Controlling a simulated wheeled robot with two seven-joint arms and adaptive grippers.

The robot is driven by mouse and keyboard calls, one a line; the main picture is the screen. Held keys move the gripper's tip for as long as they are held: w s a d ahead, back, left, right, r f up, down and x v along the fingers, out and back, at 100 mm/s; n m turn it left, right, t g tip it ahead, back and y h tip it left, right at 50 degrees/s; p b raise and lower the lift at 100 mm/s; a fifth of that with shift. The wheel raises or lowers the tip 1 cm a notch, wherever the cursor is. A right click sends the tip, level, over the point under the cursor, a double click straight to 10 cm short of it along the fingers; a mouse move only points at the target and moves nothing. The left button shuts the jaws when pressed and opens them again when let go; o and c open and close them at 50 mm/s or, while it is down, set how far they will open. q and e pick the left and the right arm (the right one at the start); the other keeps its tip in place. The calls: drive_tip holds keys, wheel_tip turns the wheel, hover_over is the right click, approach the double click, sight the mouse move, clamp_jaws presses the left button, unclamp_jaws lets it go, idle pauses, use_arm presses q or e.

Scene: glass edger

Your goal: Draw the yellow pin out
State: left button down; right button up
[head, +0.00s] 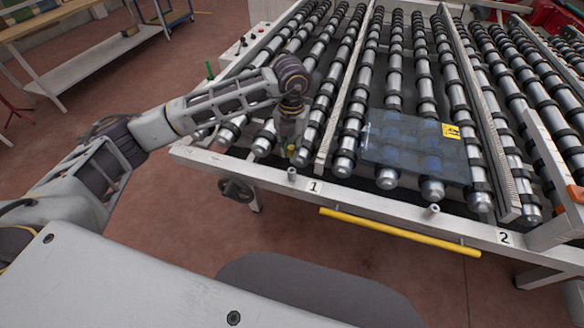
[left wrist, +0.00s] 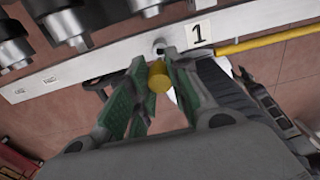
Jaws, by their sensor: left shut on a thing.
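My left gripper (head: 291,146) is above the front rail of the roller table, near the label 1. In the left wrist view the gripper (left wrist: 156,82) has its green-padded fingers on both sides of the yellow pin (left wrist: 158,77) and is shut on it. A small yellow part of the pin (head: 291,150) shows below the fingers in the head view. The grey round socket (head: 292,174) on the rail lies just beyond the pin, and it also shows in the left wrist view (left wrist: 160,46). The pin appears apart from the socket. My right gripper is not in view.
A glass pane (head: 415,147) with a yellow label lies on the rollers to the right. A second socket (head: 431,211) stands on the front rail (head: 370,203). A yellow bar (head: 400,232) runs below the rail. A handwheel (head: 236,190) hangs under its left end.

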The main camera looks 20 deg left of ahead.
use_arm(q)
drive_tip(key=shift+r+p, duration=0.5)
drive_tip(key=shift+r, duration=0.95)
